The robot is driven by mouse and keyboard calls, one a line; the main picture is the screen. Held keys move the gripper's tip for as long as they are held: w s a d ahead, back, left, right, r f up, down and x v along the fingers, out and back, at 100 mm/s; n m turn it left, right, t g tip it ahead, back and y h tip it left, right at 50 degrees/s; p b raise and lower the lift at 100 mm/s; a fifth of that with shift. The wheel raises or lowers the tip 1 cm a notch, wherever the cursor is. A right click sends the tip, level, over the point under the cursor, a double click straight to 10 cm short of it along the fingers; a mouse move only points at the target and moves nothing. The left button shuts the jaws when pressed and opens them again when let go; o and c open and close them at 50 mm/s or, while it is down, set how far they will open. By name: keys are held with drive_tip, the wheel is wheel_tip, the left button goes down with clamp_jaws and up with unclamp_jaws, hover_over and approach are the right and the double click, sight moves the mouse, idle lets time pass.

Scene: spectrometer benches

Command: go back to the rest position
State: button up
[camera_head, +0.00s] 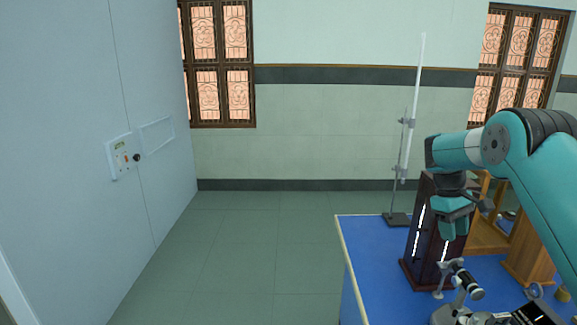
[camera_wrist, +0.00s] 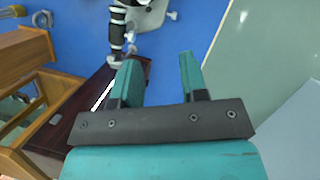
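My gripper (camera_wrist: 158,78) points down above the blue bench in the wrist view, its two teal fingers apart with nothing between them. In the head view my gripper (camera_head: 455,222) hangs at the end of my bent teal arm, in front of a dark wooden box (camera_head: 425,225) with bright slits. The same dark box shows below and left of the fingers in the wrist view (camera_wrist: 88,112). From these views I cannot tell how far apart the gripper and the box are.
The blue-topped bench (camera_head: 372,243) fills the lower right. A stand (camera_head: 397,219) with a tall white tube (camera_head: 413,110), a spectrometer (camera_head: 462,285) and a wooden frame (camera_head: 487,238) stand on it. Open floor (camera_head: 255,240) lies left of the bench, beside a pale cabinet door (camera_head: 75,220).

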drive_tip(key=s+a+r+n+t+y+b, duration=0.1)
drive_tip(key=s+a+r+t+b, duration=0.15)
drive_tip(key=s+a, duration=0.4)
drive_tip(key=s+a+r+n+t+b, duration=0.1)
drive_tip(key=s+a+r+b, duration=0.2)
drive_tip(key=a, duration=0.7)
drive_tip(key=s+a+f+y+b, duration=0.1)
drive_tip(key=s+a, duration=0.3)
drive_tip(key=s, duration=0.4)
drive_tip(key=s+a+y+b, duration=0.1)
drive_tip(key=s+a+y, duration=0.1)
drive_tip(key=s+a, duration=0.3)
drive_tip(key=s+a+f+n+y+b, duration=0.1)
drive_tip(key=s+a, duration=0.3)
drive_tip(key=s, duration=0.9)
drive_tip(key=shift+a+f+y+b, duration=0.2)
drive_tip(key=shift+f+y+b, duration=0.15)
drive_tip(key=shift+y, duration=0.15)
drive_tip(key=shift+w+d, duration=0.1)
